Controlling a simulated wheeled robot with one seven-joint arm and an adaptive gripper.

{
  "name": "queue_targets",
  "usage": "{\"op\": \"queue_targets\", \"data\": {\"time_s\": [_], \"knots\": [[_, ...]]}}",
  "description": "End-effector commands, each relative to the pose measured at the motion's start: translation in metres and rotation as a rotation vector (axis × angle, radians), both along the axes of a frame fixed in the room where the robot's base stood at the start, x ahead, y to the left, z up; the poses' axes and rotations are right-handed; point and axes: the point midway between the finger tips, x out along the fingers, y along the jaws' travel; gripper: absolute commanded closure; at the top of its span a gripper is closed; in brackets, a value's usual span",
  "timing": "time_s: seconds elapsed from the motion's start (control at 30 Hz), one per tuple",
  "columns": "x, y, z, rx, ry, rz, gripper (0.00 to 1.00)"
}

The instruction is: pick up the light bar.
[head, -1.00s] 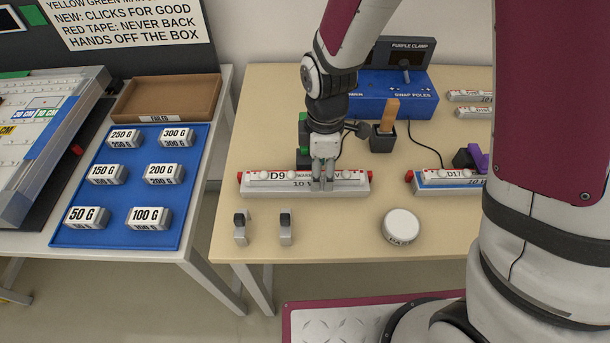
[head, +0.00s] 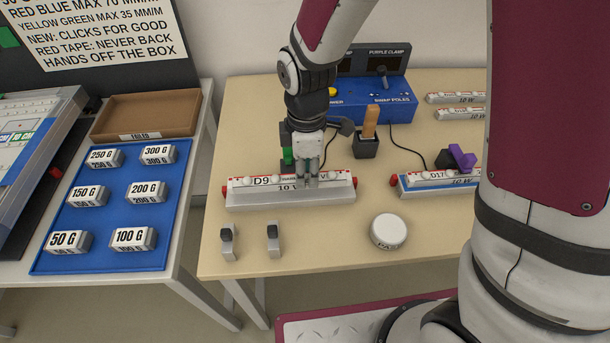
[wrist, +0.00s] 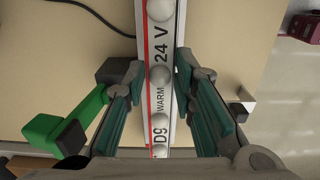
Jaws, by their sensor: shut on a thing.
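The light bar marked D9 (head: 250,196) is a long pale bar with white knobs, a red strip and red ends. It lies crosswise near the middle of the table in the head view. My gripper (head: 307,180) reaches down from above and is shut on it, right of the D9 mark. In the wrist view the bar (wrist: 157,120) runs lengthwise between the two teal-sided fingers (wrist: 160,95), showing "24 V" and "WARM". The finger contact is partly hidden. I cannot tell whether the bar's underside touches the table.
A second bar, D17 (head: 440,184), lies to the right with a purple clamp (head: 462,157). A round white puck (head: 389,230) and two small grey brackets (head: 228,238) stand in front. A blue power box (head: 385,104) stands behind. A blue tray of weights (head: 105,212) is at left.

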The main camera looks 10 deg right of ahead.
Motion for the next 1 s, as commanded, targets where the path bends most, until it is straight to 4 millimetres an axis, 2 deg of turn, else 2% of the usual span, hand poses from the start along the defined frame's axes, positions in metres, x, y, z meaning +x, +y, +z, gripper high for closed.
{"op": "queue_targets", "data": {"time_s": [0.07, 0.4, 0.6, 1.0], "knots": [[0.002, 0.0, 0.014, 0.002, -0.006, -0.001, 1.0], [-0.076, -0.007, 0.018, 0.0, -0.001, 0.001, 1.0], [-0.109, -0.01, 0.021, 0.0, -0.002, 0.0, 1.0], [-0.128, -0.012, 0.025, -0.003, 0.003, -0.001, 1.0]]}}
